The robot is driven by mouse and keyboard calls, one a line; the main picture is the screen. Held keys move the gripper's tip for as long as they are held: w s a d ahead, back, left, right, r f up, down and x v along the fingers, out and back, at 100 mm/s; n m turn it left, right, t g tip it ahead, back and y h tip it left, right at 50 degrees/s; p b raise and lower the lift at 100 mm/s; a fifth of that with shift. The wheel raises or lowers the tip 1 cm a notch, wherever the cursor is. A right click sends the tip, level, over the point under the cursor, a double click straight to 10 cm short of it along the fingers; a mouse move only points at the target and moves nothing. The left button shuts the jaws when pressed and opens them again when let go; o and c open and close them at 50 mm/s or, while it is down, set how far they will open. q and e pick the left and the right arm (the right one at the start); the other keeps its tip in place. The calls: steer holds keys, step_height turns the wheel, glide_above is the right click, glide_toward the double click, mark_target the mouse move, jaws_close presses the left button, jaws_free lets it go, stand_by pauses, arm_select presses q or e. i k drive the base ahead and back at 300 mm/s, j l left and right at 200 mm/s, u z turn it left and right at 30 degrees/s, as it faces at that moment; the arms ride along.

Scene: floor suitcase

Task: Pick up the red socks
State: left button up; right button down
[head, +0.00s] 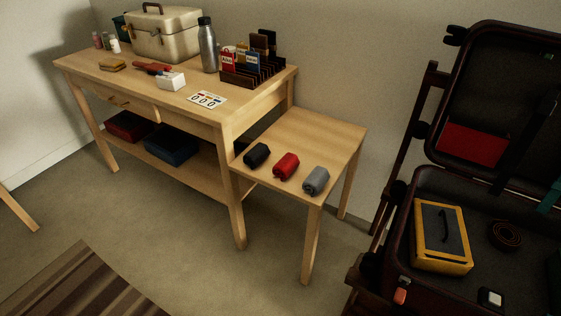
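The red socks (286,166) are a small rolled bundle on the low side table (318,138). They lie between a dark rolled bundle (257,155) on their left and a grey rolled bundle (316,180) on their right. The three sit in a row near the table's front edge, slightly apart. Nothing covers the red socks. Neither my left nor my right gripper shows in the head view.
A taller desk (180,105) stands left of the side table, holding a beige case (165,38), a steel bottle (208,50) and a card rack (250,75). An open suitcase (400,235) stands at right. The floor in front is clear, with a striped rug (85,285).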

mark_target(283, 168)
steer(key=i+j+z, duration=0.15)
steer(key=i+j, duration=0.25)
steer(key=i+j+z, duration=0.15)
steer(key=i+j, duration=0.2)
steer(key=j, duration=0.15)
steer(key=i+j+z, duration=0.15)
steer(key=i+j, duration=0.15)
steer(key=j, duration=0.2)
